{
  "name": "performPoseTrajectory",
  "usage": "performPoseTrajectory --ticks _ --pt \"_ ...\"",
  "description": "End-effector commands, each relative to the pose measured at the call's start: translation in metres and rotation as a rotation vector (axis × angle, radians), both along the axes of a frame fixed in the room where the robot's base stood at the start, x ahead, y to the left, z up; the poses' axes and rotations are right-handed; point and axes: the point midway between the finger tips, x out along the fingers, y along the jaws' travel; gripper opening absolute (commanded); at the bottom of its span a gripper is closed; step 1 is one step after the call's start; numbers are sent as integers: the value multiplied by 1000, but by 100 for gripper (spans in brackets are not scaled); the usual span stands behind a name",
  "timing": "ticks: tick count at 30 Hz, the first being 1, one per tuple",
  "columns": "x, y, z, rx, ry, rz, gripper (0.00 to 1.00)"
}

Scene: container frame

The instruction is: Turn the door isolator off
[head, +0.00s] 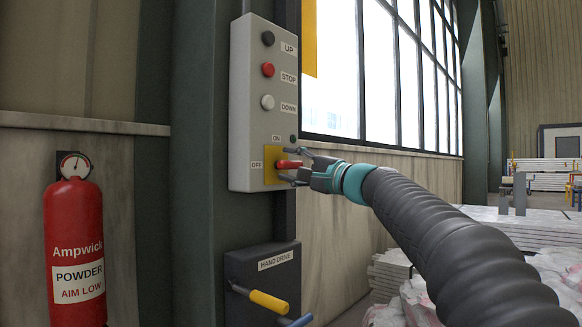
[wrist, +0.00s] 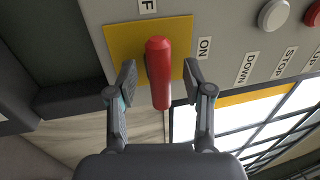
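The door isolator is a red handle (head: 289,163) on a yellow plate (head: 271,173) at the bottom of a grey control box (head: 246,120). An ON label (head: 276,138) is above the plate and an OFF label (head: 256,165) is to its left. My gripper (head: 287,166) reaches in from the right. In the wrist view, the red handle (wrist: 159,85) stands out from the yellow plate (wrist: 118,45) between the two fingers of my gripper (wrist: 159,76). The fingers are open, with a gap on each side of the handle. Which label the handle is set to is hard to tell.
UP (head: 268,39), STOP (head: 267,70) and DOWN (head: 267,102) buttons are above the isolator. A hand drive box (head: 262,272) with yellow and blue handles is below. A red extinguisher (head: 75,250) hangs at left. Wrapped stacks (head: 535,225) lie at right.

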Motion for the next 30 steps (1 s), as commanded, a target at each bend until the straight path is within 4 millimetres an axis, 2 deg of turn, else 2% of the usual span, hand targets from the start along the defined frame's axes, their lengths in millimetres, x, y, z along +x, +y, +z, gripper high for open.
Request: performPoseTrajectory --ticks 6,10,21,30 --pt "-1 -1 -2 -2 1 0 51" --pt "-7 -10 -4 -2 2 -1 51" --pt "-49 -64 -17 -2 1 -3 51" --pt "-69 -90 -24 -1 1 -1 51"
